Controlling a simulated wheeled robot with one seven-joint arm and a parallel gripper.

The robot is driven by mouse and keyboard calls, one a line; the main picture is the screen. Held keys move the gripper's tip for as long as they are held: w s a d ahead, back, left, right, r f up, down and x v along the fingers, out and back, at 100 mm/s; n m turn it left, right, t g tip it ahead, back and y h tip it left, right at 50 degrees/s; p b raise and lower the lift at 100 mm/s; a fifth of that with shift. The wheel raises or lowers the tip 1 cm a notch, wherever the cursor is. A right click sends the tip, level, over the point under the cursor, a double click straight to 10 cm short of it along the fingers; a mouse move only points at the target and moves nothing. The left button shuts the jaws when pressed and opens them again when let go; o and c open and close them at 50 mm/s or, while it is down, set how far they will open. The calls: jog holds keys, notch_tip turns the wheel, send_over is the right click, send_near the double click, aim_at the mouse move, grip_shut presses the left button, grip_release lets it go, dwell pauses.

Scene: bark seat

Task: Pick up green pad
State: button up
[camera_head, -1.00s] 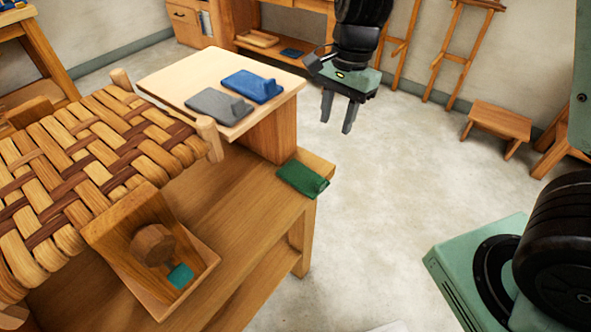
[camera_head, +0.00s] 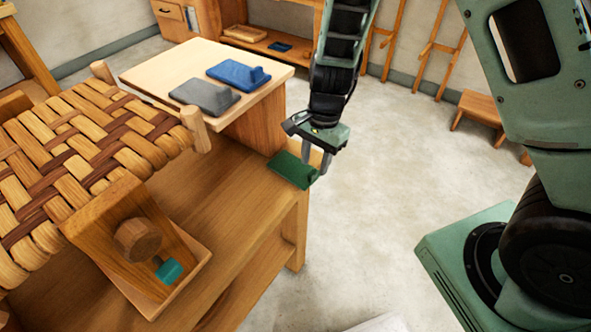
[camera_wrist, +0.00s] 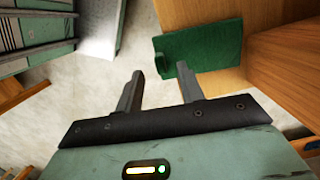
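The green pad (camera_head: 291,171) lies flat on the right end of the wooden bench top, with its raised grip at the edge. In the wrist view the green pad (camera_wrist: 203,46) is ahead of the fingertips, its grip end reaching over the bench edge. My gripper (camera_head: 317,166) is open and empty, just right of the pad in the head view. In the wrist view my gripper (camera_wrist: 160,72) has its two fingers spread, and the right fingertip is close to the pad's grip. I cannot tell whether they touch.
A pale raised board (camera_head: 150,75) holds a blue pad (camera_head: 236,73) and a grey pad (camera_head: 203,96). A woven seat (camera_head: 95,150) and a wooden box with a mallet-like tool (camera_head: 140,238) stand at left.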

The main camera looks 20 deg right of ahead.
notch_tip(320, 180, down, 2)
jog(key=shift+a+f, duration=0.15)
jog(key=shift+f, duration=0.1)
jog(key=shift+s, duration=0.1)
grip_shut()
jog(key=shift+r, duration=0.15)
